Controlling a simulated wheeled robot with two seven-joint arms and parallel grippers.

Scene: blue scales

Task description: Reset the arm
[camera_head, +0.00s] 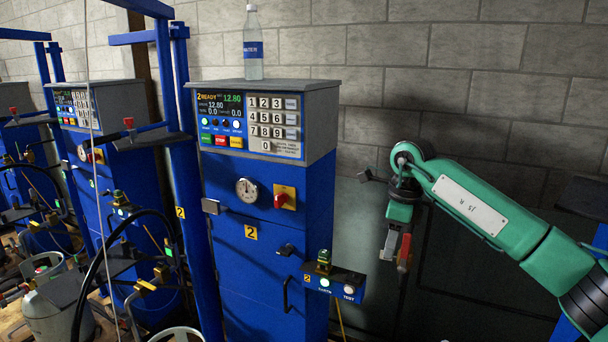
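My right arm (480,212) is green with a pale label plate and comes in from the right. It bends down at a round joint, and my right gripper (397,250) hangs below it, pointing down. A grey part and a red part show at its end; I cannot tell how far apart the fingers are. Nothing is seen held in it. It is to the right of the blue scale cabinet (258,255) and its small button box (337,284), apart from both in the picture. My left gripper is not in view.
A clear bottle (253,48) stands on the cabinet top. A blue post (186,160) rises beside the cabinet. More blue scales (110,190) and a gas cylinder (58,312) are at the left. A block wall (440,60) is behind. A dark surface (585,198) is at the right edge.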

